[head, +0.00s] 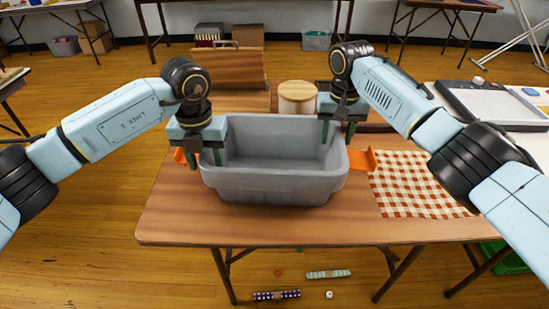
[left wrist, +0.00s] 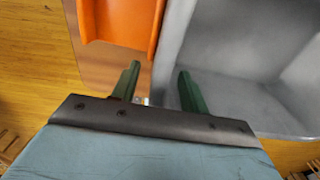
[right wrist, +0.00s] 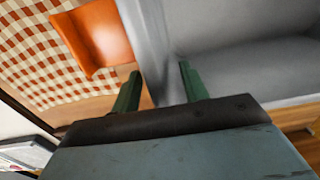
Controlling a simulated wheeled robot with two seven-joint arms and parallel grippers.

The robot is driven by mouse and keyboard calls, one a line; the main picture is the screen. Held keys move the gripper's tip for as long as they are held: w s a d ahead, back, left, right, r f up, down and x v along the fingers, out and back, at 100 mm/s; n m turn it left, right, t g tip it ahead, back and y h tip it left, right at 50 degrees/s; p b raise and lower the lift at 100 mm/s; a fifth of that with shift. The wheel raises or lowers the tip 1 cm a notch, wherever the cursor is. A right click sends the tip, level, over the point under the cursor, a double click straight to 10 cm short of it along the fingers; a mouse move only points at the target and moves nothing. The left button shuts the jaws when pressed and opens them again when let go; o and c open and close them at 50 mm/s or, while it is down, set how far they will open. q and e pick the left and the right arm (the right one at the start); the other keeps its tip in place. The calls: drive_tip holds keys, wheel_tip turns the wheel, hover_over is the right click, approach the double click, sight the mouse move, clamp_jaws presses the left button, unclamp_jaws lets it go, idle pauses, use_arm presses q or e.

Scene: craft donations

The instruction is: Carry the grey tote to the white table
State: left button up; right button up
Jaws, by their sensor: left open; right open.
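The grey tote (head: 275,185) stands on a brown wooden table (head: 190,222) and looks empty inside. My left gripper (head: 207,158) is open at the tote's left end; in the left wrist view its green fingers (left wrist: 158,88) are spread on either side of the tote's wall (left wrist: 170,60). My right gripper (head: 338,132) is open at the right end; in the right wrist view its fingers (right wrist: 158,90) also stand on either side of the wall (right wrist: 150,40). I cannot tell whether any finger touches the wall. The white table (head: 535,148) is probably the pale surface at the right.
Orange pieces lie beside the tote at the right (head: 362,160) and left (head: 180,155). A red checked cloth (head: 415,185) covers the table's right part. A lidded canister (head: 297,98) and a wooden rack (head: 228,68) stand behind the tote. Small items (head: 328,274) lie on the floor in front.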

use_arm(q)
drive_tip(key=shift+f, duration=0.9)
use_arm(e)
drive_tip(key=shift+f, duration=0.9)
use_arm(q)
clamp_jaws()
use_arm(e)
clamp_jaws()
